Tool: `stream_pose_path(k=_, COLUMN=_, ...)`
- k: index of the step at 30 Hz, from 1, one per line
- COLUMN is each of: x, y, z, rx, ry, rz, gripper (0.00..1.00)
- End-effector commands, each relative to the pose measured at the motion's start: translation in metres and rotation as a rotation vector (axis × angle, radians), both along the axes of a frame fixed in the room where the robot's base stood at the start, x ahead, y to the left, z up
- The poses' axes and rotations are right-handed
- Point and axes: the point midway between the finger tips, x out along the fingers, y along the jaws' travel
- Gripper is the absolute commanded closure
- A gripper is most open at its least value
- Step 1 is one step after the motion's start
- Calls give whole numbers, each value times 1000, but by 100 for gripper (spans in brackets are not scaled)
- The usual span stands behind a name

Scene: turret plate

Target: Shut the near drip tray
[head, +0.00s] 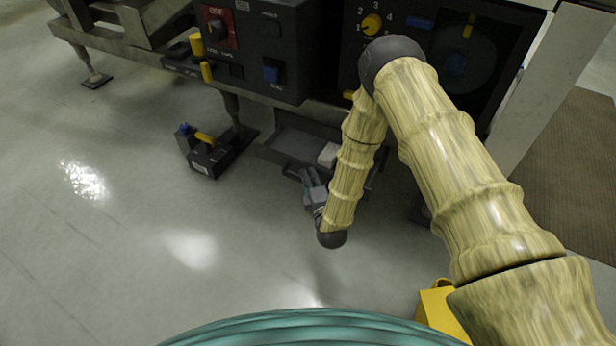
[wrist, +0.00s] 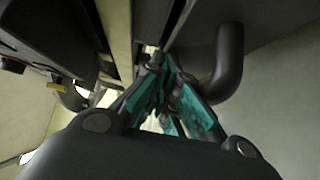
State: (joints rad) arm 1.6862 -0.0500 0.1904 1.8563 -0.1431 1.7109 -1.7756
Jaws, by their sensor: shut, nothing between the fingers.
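The drip tray (head: 292,147) is a grey, shallow tray low under the machine. It stands out from below the machine's frame, and a small white block (head: 328,155) shows in it. My gripper (head: 307,174) is low at the tray's front edge, beside its dark handle. In the wrist view my gripper (wrist: 168,88) has its teal-padded fingers together with nothing between them. A dark, bent bar (wrist: 230,62), which looks like the handle, is just right of the fingers. I cannot tell whether they touch. My forearm hides the tray's right part.
The machine's control panel (head: 262,30) with knobs and switches stands above the tray. A black case with a yellow handle (head: 208,155) lies on the floor to the left. A yellow object (head: 437,308) is at the bottom right. The floor (head: 130,230) in front is clear.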

Motion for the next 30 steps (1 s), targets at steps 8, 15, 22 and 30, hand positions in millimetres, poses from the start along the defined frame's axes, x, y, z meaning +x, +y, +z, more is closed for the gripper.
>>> stream_pose_path(k=8, x=61, y=-38, z=3, rx=-4, ry=-5, rz=0, gripper=100)
stream_pose_path(k=15, x=104, y=-67, z=1, rx=-2, ry=-2, rz=-1, gripper=100)
stream_pose_path(k=22, x=113, y=-72, z=2, rx=0, ry=-3, rz=-2, gripper=100)
stream_pose_path(k=30, x=114, y=-73, z=3, rx=-1, ry=-6, rz=-5, gripper=100)
